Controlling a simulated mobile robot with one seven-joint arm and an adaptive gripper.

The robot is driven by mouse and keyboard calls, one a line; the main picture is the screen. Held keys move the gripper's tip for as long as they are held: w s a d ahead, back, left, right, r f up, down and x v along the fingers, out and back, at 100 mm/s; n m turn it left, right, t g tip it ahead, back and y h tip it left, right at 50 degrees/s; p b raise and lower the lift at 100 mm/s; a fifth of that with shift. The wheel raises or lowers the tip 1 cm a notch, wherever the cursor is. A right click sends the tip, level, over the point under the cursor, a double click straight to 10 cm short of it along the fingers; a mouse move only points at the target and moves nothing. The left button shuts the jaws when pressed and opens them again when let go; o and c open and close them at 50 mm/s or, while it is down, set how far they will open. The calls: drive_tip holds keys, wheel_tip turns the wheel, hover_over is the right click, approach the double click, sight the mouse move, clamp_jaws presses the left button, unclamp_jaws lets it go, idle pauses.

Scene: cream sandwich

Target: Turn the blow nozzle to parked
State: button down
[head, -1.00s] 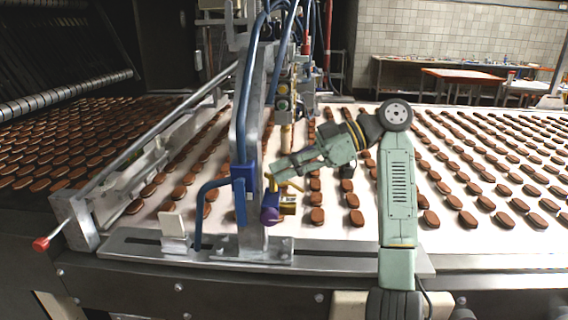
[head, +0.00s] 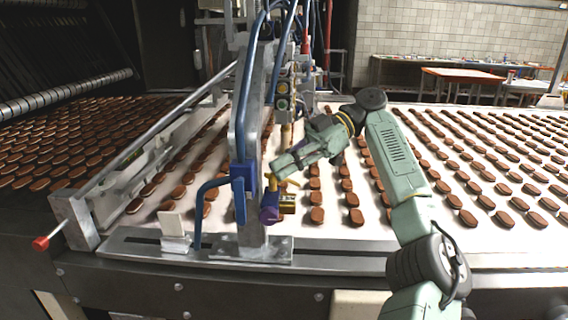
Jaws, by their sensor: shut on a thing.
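A small yellow handle (head: 272,182) stands just above the purple piece. My gripper (head: 279,178) reaches in from the right and is shut on a yellow part at the nozzle. The fingertips are small here, and I cannot tell exactly how they sit on it.
A white conveyor (head: 330,225) carries rows of brown biscuits behind and to both sides. A metal rail with a red knob (head: 41,243) runs at the left. A blue hose (head: 207,187) loops beside the post. A slotted metal plate (head: 150,244) lies in front.

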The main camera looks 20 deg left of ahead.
drive_tip(key=shift+a, duration=0.1)
drive_tip(key=c, duration=1.8)
unclamp_jaws()
drive_tip(key=shift+a+f, duration=0.1)
drive_tip(key=shift+o, duration=0.2)
drive_tip(key=shift+s+m+t+y, duration=0.1)
drive_tip(key=shift+m+t+y, duration=0.2)
